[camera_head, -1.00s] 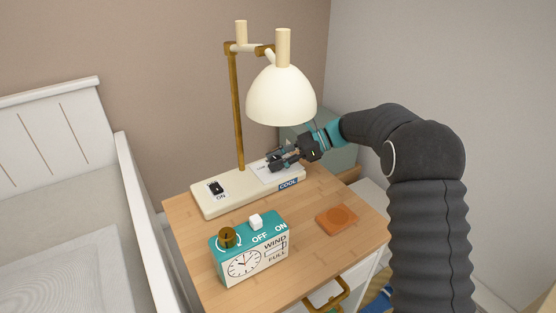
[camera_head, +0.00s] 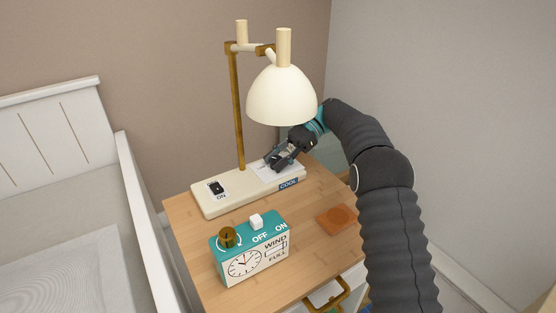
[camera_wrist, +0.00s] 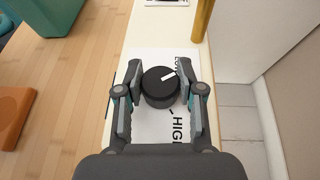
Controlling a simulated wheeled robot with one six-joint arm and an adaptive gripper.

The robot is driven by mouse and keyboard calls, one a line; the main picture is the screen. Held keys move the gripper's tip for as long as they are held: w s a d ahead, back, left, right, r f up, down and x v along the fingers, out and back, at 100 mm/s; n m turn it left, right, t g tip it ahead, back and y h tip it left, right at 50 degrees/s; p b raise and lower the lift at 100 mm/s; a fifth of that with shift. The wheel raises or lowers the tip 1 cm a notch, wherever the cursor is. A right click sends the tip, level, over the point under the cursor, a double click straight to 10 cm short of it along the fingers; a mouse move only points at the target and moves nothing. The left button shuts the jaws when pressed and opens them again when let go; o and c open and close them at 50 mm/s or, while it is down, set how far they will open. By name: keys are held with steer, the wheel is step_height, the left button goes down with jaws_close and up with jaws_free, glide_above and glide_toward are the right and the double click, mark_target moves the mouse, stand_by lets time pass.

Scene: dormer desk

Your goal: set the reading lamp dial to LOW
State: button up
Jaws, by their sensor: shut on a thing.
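The reading lamp (camera_head: 281,97) stands on a cream base (camera_head: 225,202) at the back of the nightstand. In the wrist view its black dial (camera_wrist: 159,88) sits on a white label plate (camera_wrist: 150,128) and has a white pointer mark. The pointer is angled up and right, toward the word that begins "LOW", partly hidden by a finger. The word "HIGH" is partly visible below right. My gripper (camera_wrist: 160,91) is shut on the dial, one finger on each side. In the head view my gripper (camera_head: 279,163) is low over the base's right end and hides the dial.
The lamp shade hangs close above my gripper. A brass post (camera_wrist: 203,18) rises from the base.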

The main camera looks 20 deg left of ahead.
steer(key=shift+s+a, duration=0.1)
steer(key=o, duration=1.2)
steer(key=shift+s+a, duration=0.1)
steer(key=shift+c, duration=0.2)
steer(key=shift+r, duration=0.15)
